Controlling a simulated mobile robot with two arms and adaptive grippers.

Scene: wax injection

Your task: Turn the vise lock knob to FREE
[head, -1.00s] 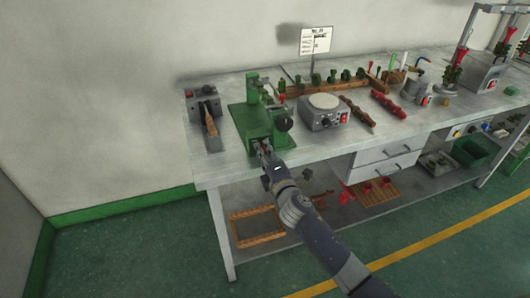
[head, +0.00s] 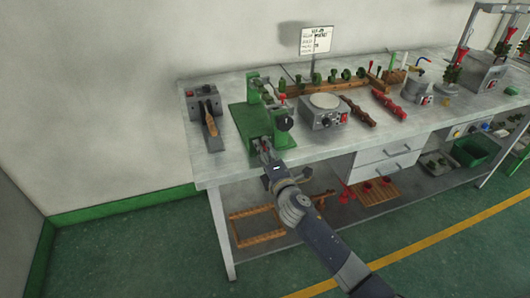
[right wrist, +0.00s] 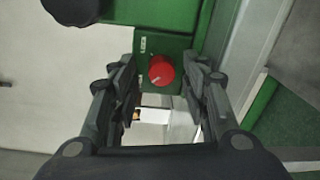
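The vise lock knob (right wrist: 162,72) is a round red knob with a pale pointer mark, on a green face of the vise (right wrist: 178,42). In the head view the green vise (head: 240,117) stands near the table's front edge. My right gripper (right wrist: 163,76) has its two dark fingers apart, one on each side of the knob. The gap to the knob looks clear on both sides. In the head view my right gripper (head: 266,153) is at the vise's front end, and the knob is hidden. My left gripper does not show.
A grey box with a wooden-handled tool (head: 204,117) is left of the vise. A grey heater with a round white plate (head: 322,112) is to its right. A small pale label (right wrist: 146,45) sits above the knob. The floor in front is clear.

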